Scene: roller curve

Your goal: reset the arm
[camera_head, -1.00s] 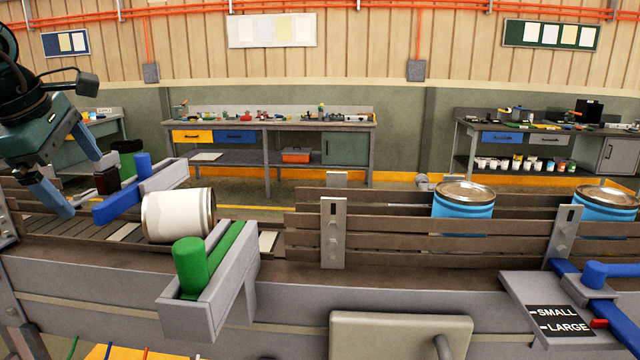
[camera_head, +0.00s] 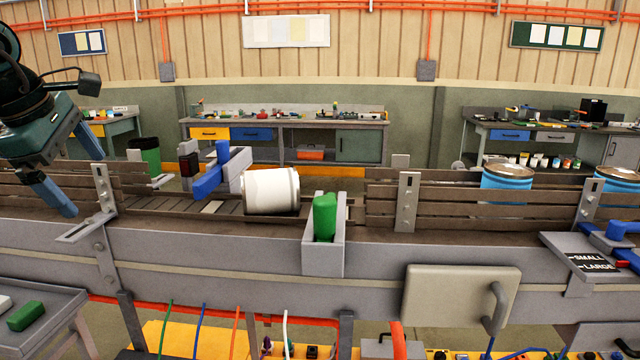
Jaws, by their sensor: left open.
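My left gripper (camera_head: 77,180) hangs open at the far left in the head view, its blue-grey fingers apart above the left part of the conveyor (camera_head: 230,207). Nothing shows between its fingers. A white can (camera_head: 271,190) lies on its side on the rollers, to the right of my gripper and well apart from it. A blue stopper arm (camera_head: 211,178) stands behind and left of the can. A green block (camera_head: 325,216) sits in a grey bracket at the conveyor's front edge, right of the can. My right gripper is not in view.
Two blue cans (camera_head: 507,183) stand behind the slatted rail (camera_head: 455,200) at the right. A blue lever by a SMALL/LARGE sign (camera_head: 592,262) is at the right edge. A grey tray (camera_head: 38,305) with a green block is at the lower left. Workbenches (camera_head: 285,135) stand behind.

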